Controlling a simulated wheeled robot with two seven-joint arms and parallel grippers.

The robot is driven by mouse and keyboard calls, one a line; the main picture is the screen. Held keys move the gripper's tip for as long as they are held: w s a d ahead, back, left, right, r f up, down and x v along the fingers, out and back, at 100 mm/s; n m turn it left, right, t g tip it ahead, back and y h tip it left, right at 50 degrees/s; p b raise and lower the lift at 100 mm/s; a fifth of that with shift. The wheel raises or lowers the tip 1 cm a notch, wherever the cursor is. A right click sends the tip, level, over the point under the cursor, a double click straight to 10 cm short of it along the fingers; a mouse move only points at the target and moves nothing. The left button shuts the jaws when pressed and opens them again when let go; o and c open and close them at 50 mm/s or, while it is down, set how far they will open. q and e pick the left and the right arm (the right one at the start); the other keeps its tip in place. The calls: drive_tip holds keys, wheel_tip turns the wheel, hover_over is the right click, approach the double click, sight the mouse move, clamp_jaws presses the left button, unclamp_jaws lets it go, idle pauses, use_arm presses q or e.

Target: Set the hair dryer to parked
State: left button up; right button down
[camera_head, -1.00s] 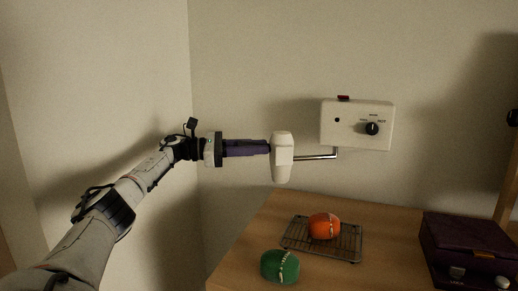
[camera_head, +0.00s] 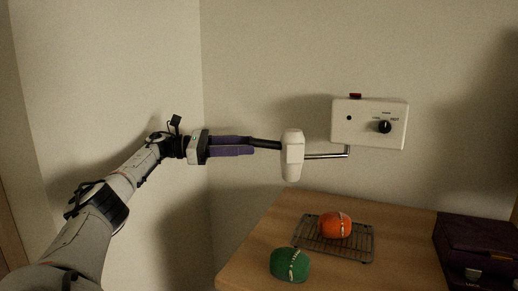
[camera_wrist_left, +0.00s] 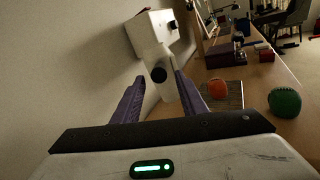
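The white hair dryer (camera_head: 292,160) hangs with its handle downward at the end of a metal wall arm (camera_head: 326,156). Its black nozzle (camera_head: 266,144) points left, toward my left gripper. The arm joins a white wall unit (camera_head: 359,132) with a black dial (camera_head: 384,127) and a red piece (camera_head: 355,96) on top. My left gripper (camera_head: 252,147) is open, its purple fingers apart near the nozzle's end. In the left wrist view, the round black nozzle (camera_wrist_left: 158,75) shows between the spread fingers. I cannot tell whether they touch it. My right gripper is not in view.
Below is a wooden table (camera_head: 255,243). On it are a wire rack (camera_head: 361,247) carrying an orange round object (camera_head: 335,225), a green round object (camera_head: 290,264), and a dark purple case (camera_head: 478,245) at right. Walls stand behind and at left.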

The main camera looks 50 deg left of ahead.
use_arm(q)
drive_tip(key=v, duration=0.3)
